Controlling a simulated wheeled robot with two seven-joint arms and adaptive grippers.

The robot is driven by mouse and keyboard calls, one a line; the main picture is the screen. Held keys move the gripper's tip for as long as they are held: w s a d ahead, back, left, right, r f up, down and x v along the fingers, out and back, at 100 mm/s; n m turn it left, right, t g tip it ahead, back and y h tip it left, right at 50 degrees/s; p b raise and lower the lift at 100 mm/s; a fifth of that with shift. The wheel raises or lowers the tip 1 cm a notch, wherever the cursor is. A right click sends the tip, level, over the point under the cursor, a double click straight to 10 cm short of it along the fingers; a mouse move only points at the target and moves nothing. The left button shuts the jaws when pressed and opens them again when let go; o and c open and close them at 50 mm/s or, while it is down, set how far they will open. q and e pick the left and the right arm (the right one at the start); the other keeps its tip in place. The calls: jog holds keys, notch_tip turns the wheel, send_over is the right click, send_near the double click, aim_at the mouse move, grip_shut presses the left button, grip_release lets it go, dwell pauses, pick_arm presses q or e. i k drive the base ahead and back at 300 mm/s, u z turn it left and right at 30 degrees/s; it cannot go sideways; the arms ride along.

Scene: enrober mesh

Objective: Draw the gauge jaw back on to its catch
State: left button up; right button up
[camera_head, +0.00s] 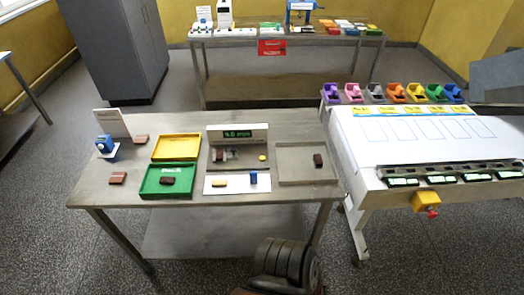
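The gauge (238,134) stands at the back middle of the near table, with a grey housing and a lit green display. On its bed, just below the display, a small dark brown piece and grey parts sit close together; the jaw (231,155) appears to be among these grey parts. A small yellow round spot (262,157) shows to their right. The catch is too small to make out, and I cannot tell whether the jaw is on it. Neither of my grippers is in view.
The near table (125,203) also holds a yellow tray (176,140), a green tray (150,190) with a brown piece, a white mat (236,188) with a tan piece and blue object, and a grey tray (299,180). A white machine (400,150) stands to the right.

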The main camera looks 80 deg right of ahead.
aim_at(234, 154)
jog(key=z, duration=2.15)
